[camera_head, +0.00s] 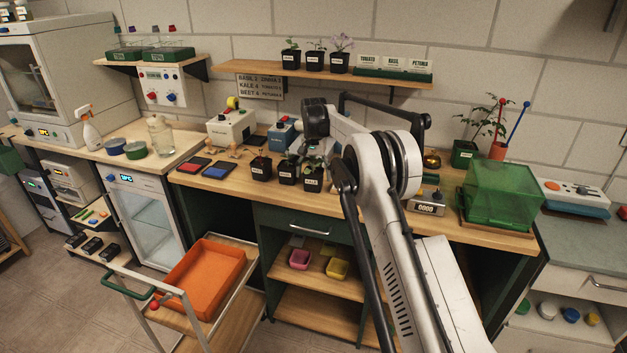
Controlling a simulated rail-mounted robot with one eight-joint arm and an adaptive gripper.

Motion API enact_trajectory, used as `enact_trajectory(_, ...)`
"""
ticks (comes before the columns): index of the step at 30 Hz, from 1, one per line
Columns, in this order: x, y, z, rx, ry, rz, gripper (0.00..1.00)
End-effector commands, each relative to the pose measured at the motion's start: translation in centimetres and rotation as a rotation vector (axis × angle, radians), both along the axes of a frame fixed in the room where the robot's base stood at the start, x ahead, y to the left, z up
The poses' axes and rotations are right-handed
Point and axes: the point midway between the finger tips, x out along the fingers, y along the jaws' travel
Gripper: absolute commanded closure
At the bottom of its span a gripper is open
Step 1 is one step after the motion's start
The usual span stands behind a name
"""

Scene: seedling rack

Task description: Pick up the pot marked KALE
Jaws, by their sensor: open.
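Three small dark pots with seedlings and white labels stand in a row on the wooden bench: a left pot (261,170), a middle pot (287,174) and a right pot (312,181). Three more dark pots stand on the wall shelf: a left one (290,61), a middle one (314,62) and a right one (339,63). The labels are too small to read, so I cannot tell which pot is marked KALE. My gripper (306,148) is open and points down just above and behind the right bench pots. Its fingertips are hard to make out.
A white box with a yellow roll (230,128) and a blue device (280,137) stand behind the bench pots. Red (194,165) and blue (217,170) pads lie left. A green translucent box (500,197) stands right. An orange tray (203,278) is on a trolley in front.

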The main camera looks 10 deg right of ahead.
Motion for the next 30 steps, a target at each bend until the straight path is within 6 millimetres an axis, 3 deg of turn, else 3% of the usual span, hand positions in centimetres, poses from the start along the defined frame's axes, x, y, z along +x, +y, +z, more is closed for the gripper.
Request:
enact_trajectory(6,0.2,0.1,-2.9,0.000,0.000,0.000,0.24)
enact_trajectory(14,0.2,0.1,-3.3,0.000,0.000,0.000,0.24)
enact_trajectory(27,0.2,0.1,-3.3,0.000,0.000,0.000,0.83)
enact_trajectory(30,0.2,0.1,-3.3,0.000,0.000,0.000,0.83)
